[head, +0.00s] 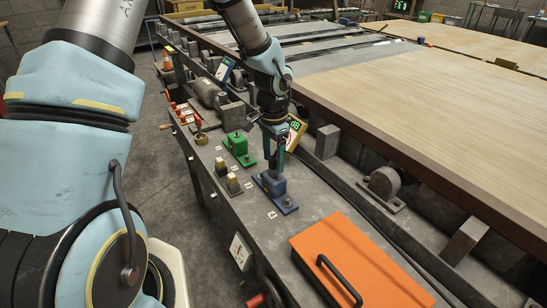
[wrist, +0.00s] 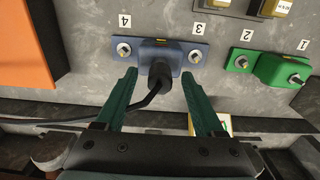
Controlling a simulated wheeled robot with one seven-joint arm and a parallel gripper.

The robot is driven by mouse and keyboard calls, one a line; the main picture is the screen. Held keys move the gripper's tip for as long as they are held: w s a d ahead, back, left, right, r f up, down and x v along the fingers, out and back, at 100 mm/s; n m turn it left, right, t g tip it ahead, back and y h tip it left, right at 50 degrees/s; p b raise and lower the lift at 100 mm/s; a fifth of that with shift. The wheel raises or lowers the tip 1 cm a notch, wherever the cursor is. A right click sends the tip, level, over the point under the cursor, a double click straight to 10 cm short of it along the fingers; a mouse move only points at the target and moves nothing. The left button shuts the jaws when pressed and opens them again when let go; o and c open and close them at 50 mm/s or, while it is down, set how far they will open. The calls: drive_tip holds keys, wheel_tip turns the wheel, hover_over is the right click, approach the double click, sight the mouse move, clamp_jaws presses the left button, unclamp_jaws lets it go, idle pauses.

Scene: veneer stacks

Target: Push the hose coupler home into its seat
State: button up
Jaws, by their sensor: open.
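The hose coupler (wrist: 159,78) is a dark, rounded plug with a black hose bending off to the left. It meets the blue seat (wrist: 188,52), a housing on a bolted plate near labels 3 and 4. I cannot tell whether a gap is left between them. My gripper (wrist: 158,75) has two green fingers, spread apart on either side of the coupler, with space showing on both sides. In the head view my gripper (head: 274,152) points down at the blue seat (head: 272,184) and hides most of the coupler.
A green housing (wrist: 282,68) sits beside labels 1 and 2; it also shows in the head view (head: 238,146). Small yellow-topped blocks (head: 232,182) stand nearby. A big orange box (head: 365,262) with a black handle lies close in front. A veneer stack (head: 450,110) fills the right.

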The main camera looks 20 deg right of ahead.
wheel_tip(320, 180, up, 11)
drive_tip(key=b, duration=0.1)
idle(0.6)
drive_tip(key=shift+f, duration=0.1)
drive_tip(key=s+a+n, duration=0.2)
drive_tip(key=a+n, duration=0.5)
drive_tip(key=a, duration=0.8)
drive_tip(key=s+a+r+n+t, duration=0.1)
drive_tip(key=a+n, duration=0.6)
drive_tip(key=a, duration=0.8)
drive_tip(key=shift+s+r+n+t, duration=0.15)
drive_tip(key=shift+s+n+t, duration=0.15)
drive_tip(key=shift+s+n, duration=0.15)
